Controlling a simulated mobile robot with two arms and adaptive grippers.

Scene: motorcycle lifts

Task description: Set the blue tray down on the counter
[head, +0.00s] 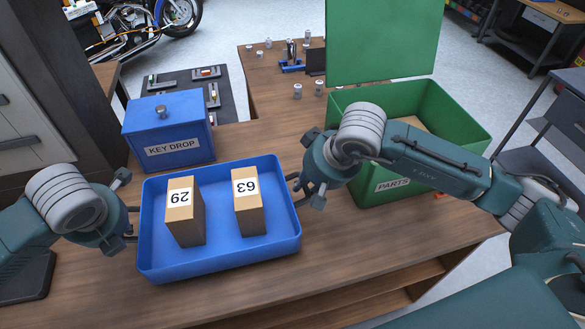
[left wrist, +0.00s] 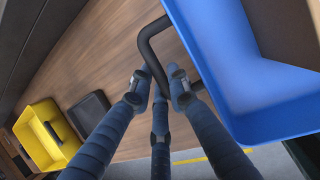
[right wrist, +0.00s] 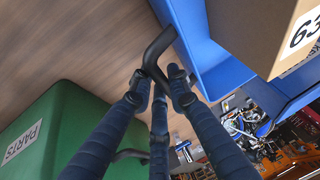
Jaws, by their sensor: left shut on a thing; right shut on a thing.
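The blue tray (head: 220,268) is level over the wooden counter (head: 390,240). Whether its base touches the wood cannot be told. It carries two upright cardboard boxes, the left box (head: 184,225) and the right box (head: 249,215), with number labels. My left gripper (head: 133,222) is shut on the tray's left handle; the dark handle bar (left wrist: 147,45) shows between its fingers in the left wrist view. My right gripper (head: 294,188) is shut on the right handle; that handle bar (right wrist: 152,50) shows between its fingers in the right wrist view.
A blue key drop box (head: 170,125) stands just behind the tray. A green parts bin (head: 455,120) with a raised lid (head: 380,40) stands to the right, close to my right arm. Small jars (head: 297,91) stand farther back. Bare counter lies in front and front right.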

